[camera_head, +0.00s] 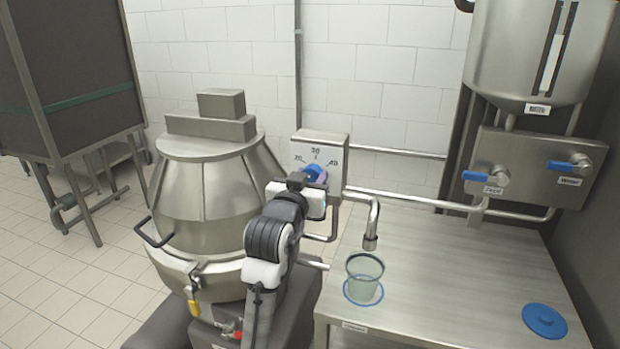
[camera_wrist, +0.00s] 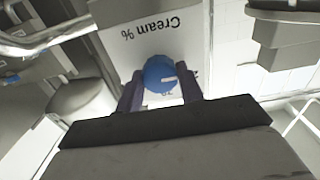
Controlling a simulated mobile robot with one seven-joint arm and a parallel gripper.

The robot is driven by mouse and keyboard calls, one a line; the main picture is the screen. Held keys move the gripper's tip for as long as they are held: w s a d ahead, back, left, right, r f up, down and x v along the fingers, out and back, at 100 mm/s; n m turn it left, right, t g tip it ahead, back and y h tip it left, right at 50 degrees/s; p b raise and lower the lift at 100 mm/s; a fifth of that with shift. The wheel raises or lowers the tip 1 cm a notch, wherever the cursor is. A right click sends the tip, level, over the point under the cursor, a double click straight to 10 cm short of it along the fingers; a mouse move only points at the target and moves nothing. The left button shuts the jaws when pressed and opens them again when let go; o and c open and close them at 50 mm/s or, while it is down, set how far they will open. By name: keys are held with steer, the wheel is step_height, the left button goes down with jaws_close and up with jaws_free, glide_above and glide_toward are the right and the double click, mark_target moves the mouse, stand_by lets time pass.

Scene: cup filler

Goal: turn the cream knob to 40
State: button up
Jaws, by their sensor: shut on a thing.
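The cream knob (camera_wrist: 158,74) is round and blue with a short white mark. It sits on a pale dial panel (camera_wrist: 135,42) lettered "Cream %", upside down in the wrist view. There the mark points right from the knob's middle. In the head view the panel (camera_head: 337,182) shows 20, 30 and 40 in an arc above the knob (camera_head: 313,170). My gripper (camera_wrist: 161,88) is shut on the knob, one dark finger on each side. The gripper partly hides the lower number in the wrist view. The mark's exact reading cannot be told.
A steel vat (camera_head: 205,215) stands left of my arm. On the right, a steel table (camera_head: 450,270) carries a clear cup (camera_head: 365,268) on a blue ring below a spout (camera_head: 371,225), and a blue lid (camera_head: 545,320). Two blue-handled valves (camera_head: 487,178) are behind.

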steer(key=shift+f+m+b, duration=0.15)
steer(key=shift+m+b, duration=0.15)
steer(key=shift+b, duration=0.05)
steer(key=m+b, duration=0.2)
steer(key=shift+f+m, duration=0.1)
steer(key=shift+m, duration=0.3)
steer(key=m+b, duration=0.3)
steer(key=m, duration=0.1)
steer(key=shift+m+b, duration=0.3)
steer(key=shift+b, duration=0.1)
steer(key=m+b, duration=0.2)
steer(key=m, duration=0.1)
steer(key=shift+m, duration=0.3)
steer(key=m+b, duration=0.3)
steer(key=m, duration=0.1)
steer(key=m+b, duration=0.2)
steer(key=m, duration=0.2)
steer(key=m+b, duration=0.1)
steer(key=m, duration=0.2)
steer(key=shift+m, duration=0.3)
steer(key=m+b, duration=0.1)
steer(key=m, duration=0.5)
steer(key=shift+m+b, duration=0.3)
steer(key=shift+m, duration=0.1)
